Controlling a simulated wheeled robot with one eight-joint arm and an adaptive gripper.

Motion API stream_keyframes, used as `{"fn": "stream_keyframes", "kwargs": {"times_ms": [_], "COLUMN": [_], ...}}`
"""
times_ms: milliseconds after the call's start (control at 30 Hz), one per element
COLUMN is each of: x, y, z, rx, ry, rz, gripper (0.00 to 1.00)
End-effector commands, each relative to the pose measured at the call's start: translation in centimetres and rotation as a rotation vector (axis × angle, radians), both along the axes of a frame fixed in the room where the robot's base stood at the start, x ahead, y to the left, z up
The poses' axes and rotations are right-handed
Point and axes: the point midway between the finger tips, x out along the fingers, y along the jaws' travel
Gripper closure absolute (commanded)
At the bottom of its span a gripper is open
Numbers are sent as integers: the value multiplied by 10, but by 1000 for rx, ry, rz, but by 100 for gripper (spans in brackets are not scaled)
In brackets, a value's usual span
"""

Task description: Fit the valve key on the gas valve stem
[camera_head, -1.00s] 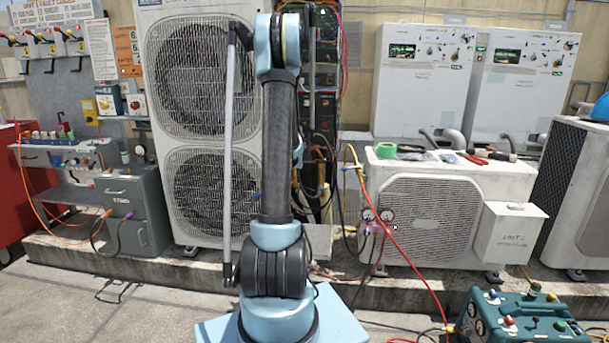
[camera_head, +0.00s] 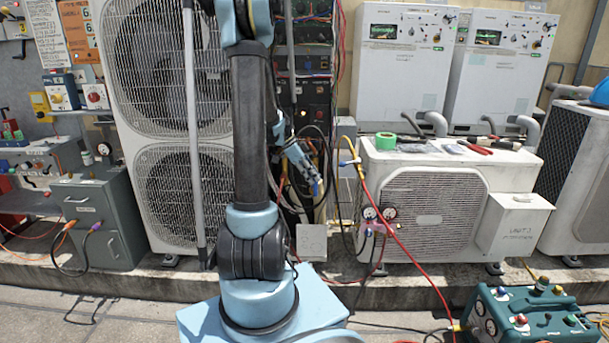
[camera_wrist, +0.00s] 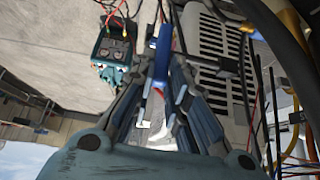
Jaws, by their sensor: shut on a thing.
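My gripper (camera_head: 308,168) reaches out to the right of my arm column, among cables at the electrical rack. In the wrist view its fingers (camera_wrist: 160,88) are closed around a slim blue tool (camera_wrist: 161,52), which seems to be the valve key. The tool points out past the fingertips, and a red bit shows beside it. In the head view a small blue piece (camera_head: 317,188) shows at the fingertips. I cannot make out the gas valve stem in either view. The key appears clear of any fitting, but its far end is hard to judge.
The small white condenser (camera_head: 430,215) stands right of my gripper, with gauges (camera_head: 379,213) and hoses on its left side. A tall twin-fan unit (camera_head: 170,120) stands left. Loose cables crowd the gripper. A teal case (camera_head: 525,315) sits at front right.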

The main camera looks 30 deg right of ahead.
Motion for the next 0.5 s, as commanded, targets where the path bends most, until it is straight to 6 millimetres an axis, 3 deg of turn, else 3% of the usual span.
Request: {"fn": "stream_keyframes", "kwargs": {"times_ms": [500], "x": [28], "y": [-8], "z": [0], "rx": [0], "ry": [0], "rz": [11], "gripper": [100]}}
